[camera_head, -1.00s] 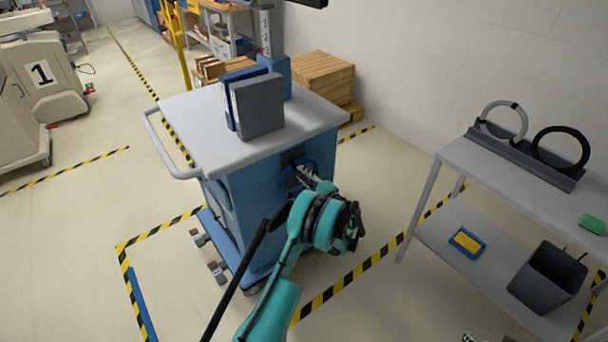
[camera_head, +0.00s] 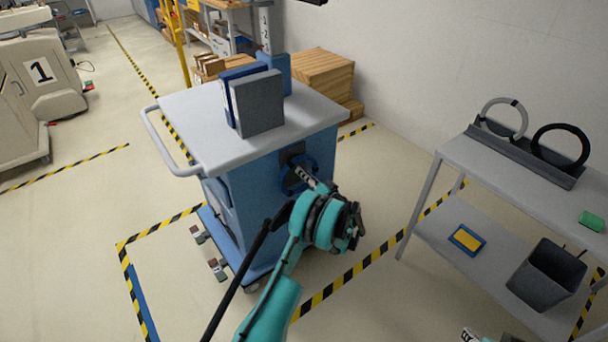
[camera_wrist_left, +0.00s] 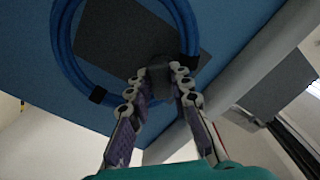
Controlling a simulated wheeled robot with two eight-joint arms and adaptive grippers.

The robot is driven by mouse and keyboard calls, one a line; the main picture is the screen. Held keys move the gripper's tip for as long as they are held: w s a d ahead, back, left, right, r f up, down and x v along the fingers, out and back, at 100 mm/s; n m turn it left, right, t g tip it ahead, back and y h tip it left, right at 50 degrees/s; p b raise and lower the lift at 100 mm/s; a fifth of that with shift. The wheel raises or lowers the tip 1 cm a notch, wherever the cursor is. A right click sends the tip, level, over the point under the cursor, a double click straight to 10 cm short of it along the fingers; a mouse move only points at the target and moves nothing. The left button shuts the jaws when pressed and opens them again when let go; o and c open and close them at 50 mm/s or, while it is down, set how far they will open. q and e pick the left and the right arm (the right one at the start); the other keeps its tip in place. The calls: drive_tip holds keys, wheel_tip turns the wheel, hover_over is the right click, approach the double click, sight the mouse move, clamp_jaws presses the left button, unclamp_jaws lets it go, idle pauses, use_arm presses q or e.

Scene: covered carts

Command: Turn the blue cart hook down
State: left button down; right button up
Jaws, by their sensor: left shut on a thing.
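The blue cart (camera_head: 240,210) stands with its side facing me, under a light grey top. A blue ring of hose (camera_head: 284,181) with black bands hangs at a dark plate on that side; it also shows in the left wrist view (camera_wrist_left: 65,55). My left gripper (camera_head: 298,168) reaches up to this plate. In the left wrist view, its fingertips (camera_wrist_left: 162,78) are shut on the dark grey hook (camera_wrist_left: 158,72), in front of the plate. The fingers hide part of the hook, so its exact angle is unclear. A bit of my right gripper (camera_head: 468,335) shows at the bottom edge.
Binders (camera_head: 258,104) stand on the cart top. A grey shelf table (camera_head: 500,185) at the right holds rings on a rack, with a dark bin (camera_head: 548,277) below. Wooden crates (camera_head: 322,78) sit behind the cart. Striped tape marks the open floor.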

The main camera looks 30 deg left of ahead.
use_arm(q)
drive_tip(key=n, duration=0.5)
drive_tip(key=w+n, duration=0.1)
drive_tip(key=n, duration=0.2)
drive_tip(key=shift+d+f+n, duration=0.2)
drive_tip(key=shift+f+n, duration=0.1)
drive_tip(key=shift+n, duration=0.3)
drive_tip(key=c, duration=1.4)
unclamp_jaws()
drive_tip(key=shift+o, duration=0.2)
